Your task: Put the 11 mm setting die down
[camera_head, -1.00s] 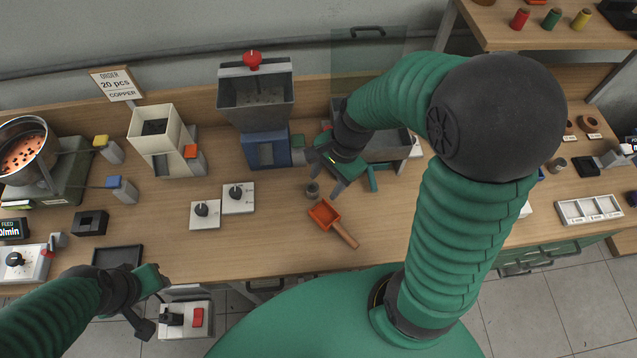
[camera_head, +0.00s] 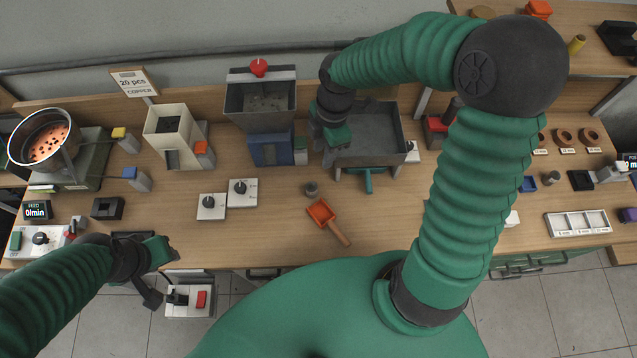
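A small dark grey cylinder (camera_head: 311,189), which looks like a setting die, stands upright on the bench in front of the blue-based hopper. Its size marking is too small to read. My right gripper (camera_head: 334,141) is behind and above it, apart from it, beside the left edge of a grey metal tray. Its fingers point down and I cannot see whether they are apart or hold anything. My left gripper (camera_head: 168,254) is at the bench's front edge at left, far from the cylinder; its finger gap is not clear.
A red scoop (camera_head: 322,213) lies just in front of the cylinder. The grey tray (camera_head: 372,131) stands behind it. Two white knob plates (camera_head: 242,193) are to its left. Brown rings (camera_head: 564,135), another small cylinder (camera_head: 551,178) and a white compartment tray (camera_head: 578,224) are at right.

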